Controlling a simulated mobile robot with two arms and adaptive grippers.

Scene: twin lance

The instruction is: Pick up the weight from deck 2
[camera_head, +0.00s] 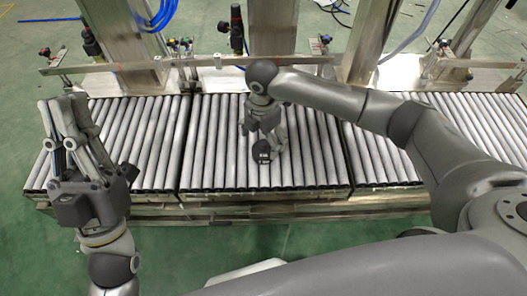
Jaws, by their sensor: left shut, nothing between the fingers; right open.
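A small black weight (262,153) with a pale label stands on the middle roller deck (310,165), near that deck's front half. My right gripper (268,138) comes down from above, right over the weight, with its fingers close around or just behind it. Its fingers look parted, and whether they touch the weight cannot be told. The upper part of the weight is partly hidden by the gripper. My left gripper (66,112) is shut and empty over the left roller deck (150,140), far from the weight, with its fingers pointing away from me.
A right roller deck (400,165) adjoins the middle one. A metal rail (190,63) with posts and small fittings runs along the back. Blue hoses (158,15) hang at the back left. The rollers beside the weight are bare. Green floor lies in front.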

